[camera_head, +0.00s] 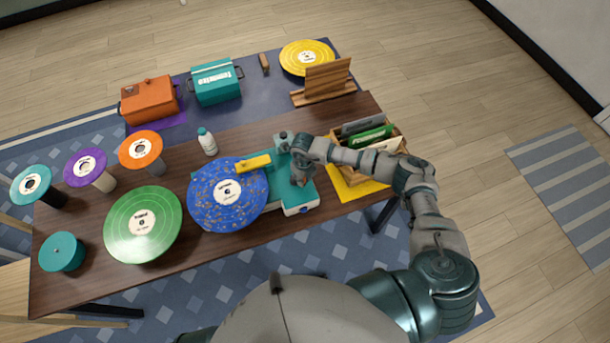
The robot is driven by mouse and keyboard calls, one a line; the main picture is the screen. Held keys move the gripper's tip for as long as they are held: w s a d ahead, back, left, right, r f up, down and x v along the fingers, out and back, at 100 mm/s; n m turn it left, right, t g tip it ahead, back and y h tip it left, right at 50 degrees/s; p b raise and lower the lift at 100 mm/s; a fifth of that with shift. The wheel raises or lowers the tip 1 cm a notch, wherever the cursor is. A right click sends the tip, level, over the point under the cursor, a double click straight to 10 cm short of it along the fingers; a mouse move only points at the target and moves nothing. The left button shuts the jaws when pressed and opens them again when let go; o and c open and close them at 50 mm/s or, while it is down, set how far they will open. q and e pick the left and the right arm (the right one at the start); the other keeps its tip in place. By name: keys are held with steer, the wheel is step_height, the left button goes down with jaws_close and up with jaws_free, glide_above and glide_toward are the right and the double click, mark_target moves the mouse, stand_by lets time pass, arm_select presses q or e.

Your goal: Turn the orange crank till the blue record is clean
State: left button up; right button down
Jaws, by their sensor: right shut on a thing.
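The blue record (220,208) lies flat on a teal record-cleaning machine (302,201) and is covered with brownish specks. A yellow bar (254,163) reaches over the record's upper right part. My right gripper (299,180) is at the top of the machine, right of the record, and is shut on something. The orange crank does not show; my right gripper covers that spot, so I cannot see the grip itself. My left gripper is not in view.
A green record (127,239) lies left of the blue one. A white bottle (208,146) stands behind. A wooden crate of sleeves (349,171) is close to my right forearm. Orange (150,104) and teal (227,90) boxes and a wooden rack (322,92) stand farther back.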

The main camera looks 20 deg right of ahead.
steer(key=m, duration=0.1)
steer(key=a+m, duration=0.1)
steer(key=m, duration=0.1)
steer(key=shift+s+a+m, duration=0.15)
steer(key=shift+s+m, duration=0.15)
steer(key=shift+a+m+p, duration=0.2)
steer(key=shift+a+m, duration=0.05)
steer(key=shift+m, duration=0.55)
steer(key=shift+a+m+p, duration=0.15)
steer(key=shift+a+m, duration=0.1)
steer(key=shift+m, duration=0.55)
steer(key=shift+r, duration=0.1)
steer(key=c, duration=1.1)
jaws_free()
steer(key=shift+o, duration=0.2)
step_height(320, 180, up, 12)
steer(key=shift+w, duration=0.1)
